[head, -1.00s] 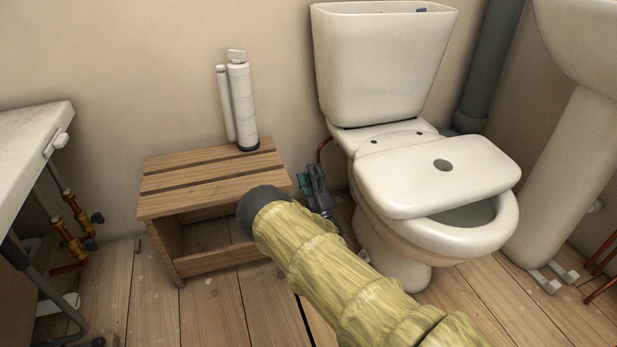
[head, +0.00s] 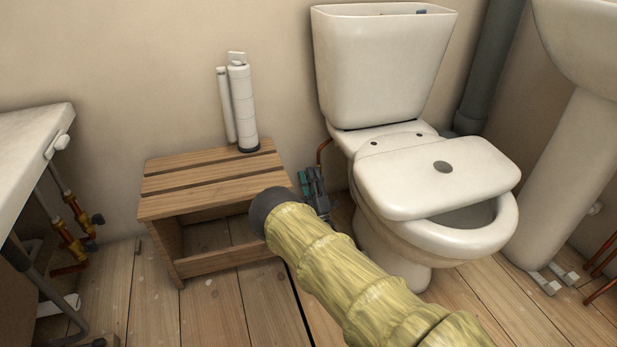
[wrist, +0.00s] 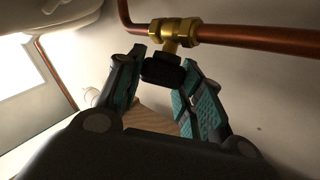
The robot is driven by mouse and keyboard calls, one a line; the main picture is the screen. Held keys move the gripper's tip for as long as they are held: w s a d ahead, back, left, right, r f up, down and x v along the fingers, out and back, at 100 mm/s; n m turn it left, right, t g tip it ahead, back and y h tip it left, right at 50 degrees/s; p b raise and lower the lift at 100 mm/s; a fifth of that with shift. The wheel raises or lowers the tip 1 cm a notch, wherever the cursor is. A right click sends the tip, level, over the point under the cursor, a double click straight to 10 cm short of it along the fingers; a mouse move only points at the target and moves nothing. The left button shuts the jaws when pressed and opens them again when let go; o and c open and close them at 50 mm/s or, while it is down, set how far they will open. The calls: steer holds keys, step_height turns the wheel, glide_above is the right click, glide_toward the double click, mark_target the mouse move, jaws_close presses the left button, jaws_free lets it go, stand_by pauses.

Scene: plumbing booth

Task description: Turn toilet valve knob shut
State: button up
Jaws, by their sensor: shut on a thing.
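The valve knob (wrist: 162,70) is black and sits below a brass valve body (wrist: 176,32) on a copper pipe (wrist: 250,37) in the wrist view. My gripper (wrist: 163,62) has its two teal-padded fingers on either side of the knob, shut on it near the fingertips. In the head view my gripper (head: 313,184) is beside the toilet (head: 400,190), low near the wall. The knob is hidden there. Only a short bend of copper pipe (head: 323,148) shows behind the toilet.
A slatted wooden stool (head: 205,185) stands left of my gripper with white cylinders (head: 242,105) on it. A basin pedestal (head: 565,170) stands right of the toilet. A white counter (head: 30,140) with pipes below is at the far left.

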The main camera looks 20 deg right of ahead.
steer(key=o, duration=1)
